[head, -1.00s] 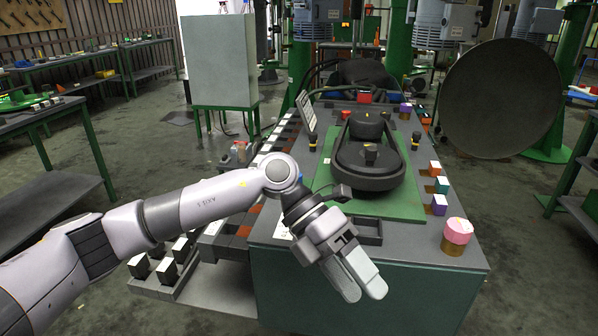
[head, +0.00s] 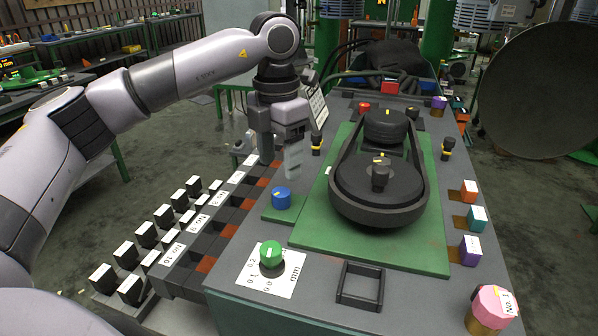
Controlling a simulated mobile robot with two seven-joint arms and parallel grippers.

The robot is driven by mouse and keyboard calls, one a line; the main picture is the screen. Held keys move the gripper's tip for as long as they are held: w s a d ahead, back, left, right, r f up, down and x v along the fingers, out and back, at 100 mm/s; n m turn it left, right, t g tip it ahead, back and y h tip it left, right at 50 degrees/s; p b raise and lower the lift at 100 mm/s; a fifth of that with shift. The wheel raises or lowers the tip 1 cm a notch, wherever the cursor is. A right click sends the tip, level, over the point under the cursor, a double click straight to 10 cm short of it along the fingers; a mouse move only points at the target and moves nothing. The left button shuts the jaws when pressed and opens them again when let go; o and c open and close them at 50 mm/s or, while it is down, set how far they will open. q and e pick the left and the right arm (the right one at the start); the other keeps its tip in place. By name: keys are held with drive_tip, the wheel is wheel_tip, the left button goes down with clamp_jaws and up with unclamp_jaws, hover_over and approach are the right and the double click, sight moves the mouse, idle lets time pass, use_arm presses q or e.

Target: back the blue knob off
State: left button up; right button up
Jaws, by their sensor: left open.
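The blue knob (head: 281,198) is a short upright cylinder with a yellow mark on top. It sits on a small green plate at the left side of the machine table. My left gripper (head: 281,168) is open and points down just behind and above the knob in the head view. Its fingers look apart from the knob, though the exact gap is hard to judge. Nothing shows between the fingers. My right gripper is not in view.
A green knob (head: 271,254) stands on a white scale card in front of the blue knob. The belt and pulleys (head: 380,185) lie to the right on a green plate. Labelled black-and-white blocks (head: 172,254) line the left. An empty square frame (head: 361,286) sits at the front.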

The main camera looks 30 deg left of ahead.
sight(281, 192)
use_arm(q)
drive_tip(key=shift+w, duration=0.2)
drive_tip(key=shift+f, duration=0.35)
drive_tip(key=shift+s+f, duration=0.15)
drive_tip(key=shift+f, duration=2.95)
drive_tip(key=c, duration=1)
